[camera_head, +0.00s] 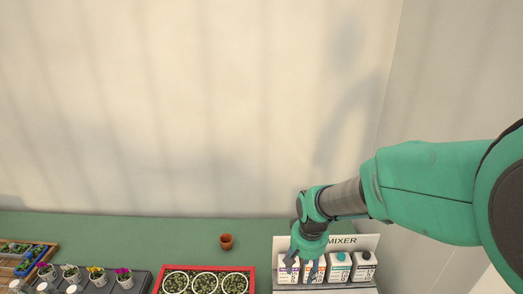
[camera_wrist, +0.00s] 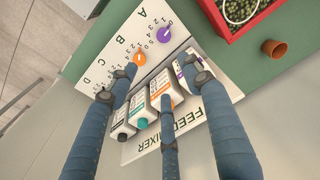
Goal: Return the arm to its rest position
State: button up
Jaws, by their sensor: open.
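My green arm (camera_head: 425,190) reaches in from the right in the head view, with its wrist bent down. My gripper (camera_head: 302,270) is over the left part of the feed mixer (camera_head: 368,242), partly hiding its sign and front bottles. In the wrist view, my gripper (camera_wrist: 160,75) has its long blue-grey fingers spread apart, with nothing held between them. The fingers overlap the mixer's bottles and dial panel in that view; I cannot tell whether they touch anything.
The panel has an orange knob (camera_wrist: 139,59) and a purple knob (camera_wrist: 164,34). Several white bottles, including a teal-capped one (camera_head: 339,268), stand in the mixer. A small terracotta pot (camera_head: 226,241) and red tray (camera_head: 252,268) are left of it. A wall is behind the green bench (camera_head: 120,230).

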jog(key=s+d+r+t+b, duration=0.1)
jog(key=s+d+r, duration=0.1)
jog(key=s+r, duration=0.35)
jog(key=s+d+r+t+b, duration=0.1)
jog(key=s+d+r, duration=0.2)
jog(key=r, duration=0.5)
jog(key=s+d+r+t+b, duration=0.1)
jog(key=s+r, duration=0.1)
jog(key=s, duration=0.5)
jog(key=s+d+r+t+b, duration=0.1)
jog(key=s+d+r, duration=0.1)
jog(key=s, duration=0.4)
jog(key=shift+s+r+b, duration=0.35)
jog(key=shift+r, duration=0.2)
jog(key=shift+w, duration=0.1)
dwell(0.4)
